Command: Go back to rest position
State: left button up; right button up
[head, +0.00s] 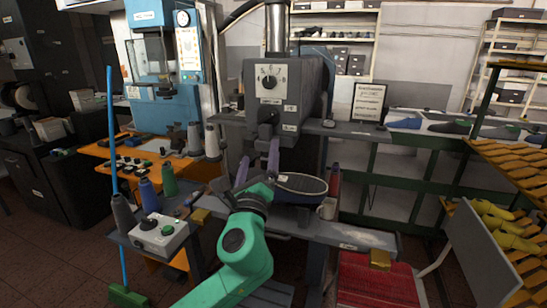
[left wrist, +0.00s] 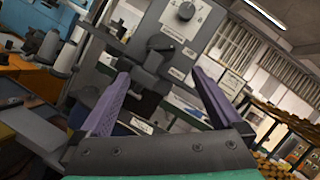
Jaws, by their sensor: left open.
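My left gripper (head: 257,172) is at the end of a green arm that reaches up from the bottom of the head view. Its two purple fingers stand apart and point at the grey machine (head: 285,90) with a dial. Nothing is between the fingers. In the left wrist view the open fingers of the gripper (left wrist: 160,95) also frame the machine's dark clamp part (left wrist: 150,72) beyond them. A dark shoe-shaped piece (head: 302,184) lies on the machine's bench just right of the gripper. My right gripper shows in neither view.
A control box (head: 158,232) and several thread cones (head: 169,180) stand left of the arm. A mug (head: 327,208) and a dark red bottle (head: 334,180) stand on the right. A red-seated chair (head: 375,280) and a yellow slatted rack (head: 510,170) are farther right.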

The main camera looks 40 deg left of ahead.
pick_arm(q)
jog(key=s+f+n+g+h, duration=0.1)
jog(key=f+n+g+h, duration=0.2)
jog(key=f, duration=0.4)
jog(key=s+d+f+n+g, duration=0.15)
jog(key=f+n, duration=0.25)
jog(key=f, duration=0.4)
jog(key=s+f+n+g+h, duration=0.1)
jog(key=f+n+g+h, duration=0.1)
jog(key=f+n+g, duration=0.35)
jog(key=s+d+f+n+g+h, duration=0.2)
jog(key=s+d+f+n+h, duration=0.3)
jog(key=f, duration=0.5)
jog(key=s+d+f+n+g+h, duration=0.2)
jog(key=s+d+f+n+g, duration=0.1)
jog(key=s+d+f, duration=0.5)
jog(key=s+f+x, duration=0.1)
jog(key=s+x, duration=0.1)
jog(key=x, duration=1)
jog(key=s+a+f+g, duration=0.1)
jog(key=s+f, duration=0.2)
jog(key=f, duration=0.4)
jog(key=s+a+f, duration=0.1)
jog(key=s+f, duration=0.2)
jog(key=f, duration=0.4)
jog(key=s+a+f+m+g, duration=0.1)
jog(key=s+a+f, duration=0.1)
jog(key=s+f, duration=0.8)
jog(key=s, duration=0.4)
